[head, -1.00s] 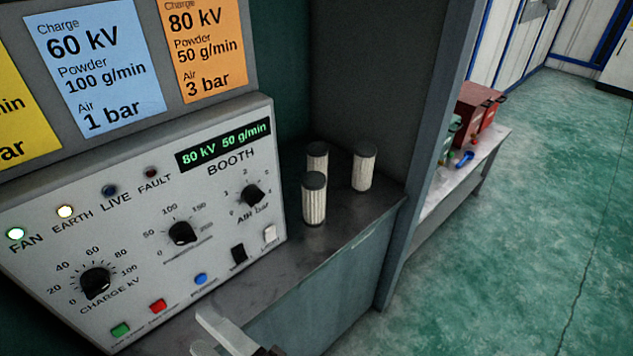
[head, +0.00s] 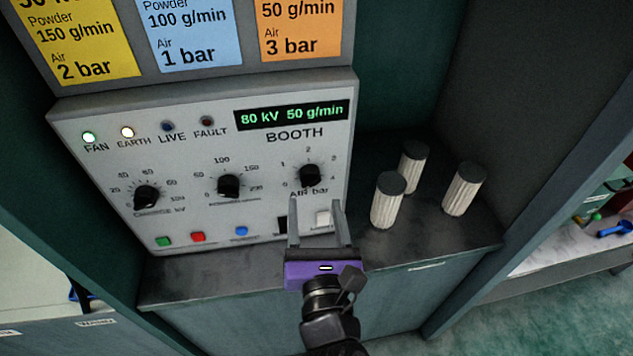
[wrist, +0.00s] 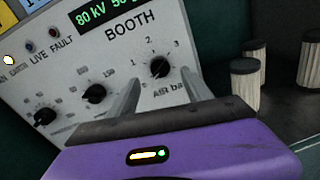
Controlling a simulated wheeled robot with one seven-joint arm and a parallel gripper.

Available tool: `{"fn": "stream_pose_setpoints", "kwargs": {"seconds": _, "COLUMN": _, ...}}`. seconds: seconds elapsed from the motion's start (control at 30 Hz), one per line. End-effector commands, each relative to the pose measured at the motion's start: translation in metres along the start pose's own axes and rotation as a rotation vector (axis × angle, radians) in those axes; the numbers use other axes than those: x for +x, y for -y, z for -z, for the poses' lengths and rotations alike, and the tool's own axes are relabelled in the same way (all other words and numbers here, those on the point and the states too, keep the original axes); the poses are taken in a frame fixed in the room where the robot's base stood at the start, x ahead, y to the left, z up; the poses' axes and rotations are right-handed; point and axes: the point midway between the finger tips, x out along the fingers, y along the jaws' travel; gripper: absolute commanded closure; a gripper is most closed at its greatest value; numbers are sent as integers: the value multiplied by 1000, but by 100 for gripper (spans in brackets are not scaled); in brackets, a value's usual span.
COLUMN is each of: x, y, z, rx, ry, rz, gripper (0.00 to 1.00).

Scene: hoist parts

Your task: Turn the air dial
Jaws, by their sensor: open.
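The air dial (head: 310,175) is a black knob at the right of the grey booth panel (head: 75,130), with a scale around it marked "AIR bar". It also shows in the wrist view (wrist: 159,67), just beyond and between my fingertips. My gripper (head: 317,205) is open and empty, in front of the panel and a little below the dial in the head view. I see no contact with the dial. The display (head: 292,115) reads "80 kV 50 g/min". The orange card (head: 300,28) above reads "50 g/min" and "Air 3 bar".
Two similar knobs, the charge dial (head: 146,197) and the powder dial (head: 229,186), sit to the left. Push buttons and switches line the panel's lower edge. Several pleated filters, one at the front (head: 387,203), stand on the shelf (head: 440,235) to the right.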

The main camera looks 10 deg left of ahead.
Motion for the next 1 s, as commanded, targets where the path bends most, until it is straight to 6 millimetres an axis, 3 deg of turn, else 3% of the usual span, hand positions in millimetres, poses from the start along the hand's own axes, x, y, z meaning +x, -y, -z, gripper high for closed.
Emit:
{"fn": "stream_pose_setpoints", "kwargs": {"seconds": 0.4, "x": 59, "y": 0, "z": -1, "rx": 2, "ry": 1, "rz": 0, "gripper": 42}}
{"fn": "stream_pose_setpoints", "kwargs": {"seconds": 0.8, "x": 67, "y": 1, "z": 0, "rx": 4, "ry": 0, "rz": 0, "gripper": 42}}
{"fn": "stream_pose_setpoints", "kwargs": {"seconds": 1.0, "x": 66, "y": 0, "z": 0, "rx": 4, "ry": 0, "rz": 0, "gripper": 81}}
